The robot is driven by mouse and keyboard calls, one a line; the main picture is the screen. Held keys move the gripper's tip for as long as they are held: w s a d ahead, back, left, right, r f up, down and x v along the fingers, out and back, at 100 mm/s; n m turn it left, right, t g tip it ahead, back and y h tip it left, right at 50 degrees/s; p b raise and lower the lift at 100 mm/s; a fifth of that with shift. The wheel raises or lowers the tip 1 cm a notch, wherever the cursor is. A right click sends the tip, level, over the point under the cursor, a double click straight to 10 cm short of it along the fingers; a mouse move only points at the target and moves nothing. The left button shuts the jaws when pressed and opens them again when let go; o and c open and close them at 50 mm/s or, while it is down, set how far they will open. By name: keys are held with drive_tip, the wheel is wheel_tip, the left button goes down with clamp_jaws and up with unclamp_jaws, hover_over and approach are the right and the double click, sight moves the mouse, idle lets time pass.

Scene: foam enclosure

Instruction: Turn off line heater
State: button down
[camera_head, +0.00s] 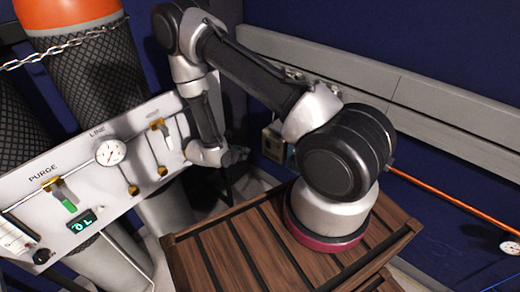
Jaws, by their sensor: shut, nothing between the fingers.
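My gripper (228,190) is the dark shape at the end of my arm, pointing down just right of the white panel. Its fingers are shut, with nothing seen between them. The white panel (110,180) stands at the left, labelled PURGE, LINE and VENT. A small dark box with a lit green display (83,221) sits low on its left part. A black knob (41,256) is at its lower left corner. A small beige box (272,145) is on the wall behind my arm, partly hidden. No part is clearly marked as the line heater.
A slatted brown wooden platform (235,250) lies under my arm's base. Dark mesh-covered cylinders (95,75), one with an orange top, stand behind the panel. A grey rail (440,100) runs along the blue wall, with an orange rod (450,197) at the right.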

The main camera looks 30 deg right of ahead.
approach(268, 145)
drive_tip(key=shift+w+d+f, duration=0.25)
drive_tip(key=shift+d+f, duration=0.35)
drive_tip(key=shift+f, duration=0.3)
drive_tip(key=shift+w+d+f, duration=0.2)
drive_tip(key=shift+d+f, duration=0.4)
drive_tip(key=shift+f, duration=0.3)
drive_tip(key=shift+w+d+f, duration=0.25)
drive_tip(key=shift+d+f, duration=0.35)
drive_tip(key=shift+f, duration=0.3)
drive_tip(key=shift+w+d+r, duration=0.1)
drive_tip(key=shift+d+r, duration=0.1)
drive_tip(key=shift+d, duration=0.2)
drive_tip(key=shift+r, duration=0.15)
drive_tip(key=shift+a+r, duration=0.1)
drive_tip(key=shift+r, duration=0.55)
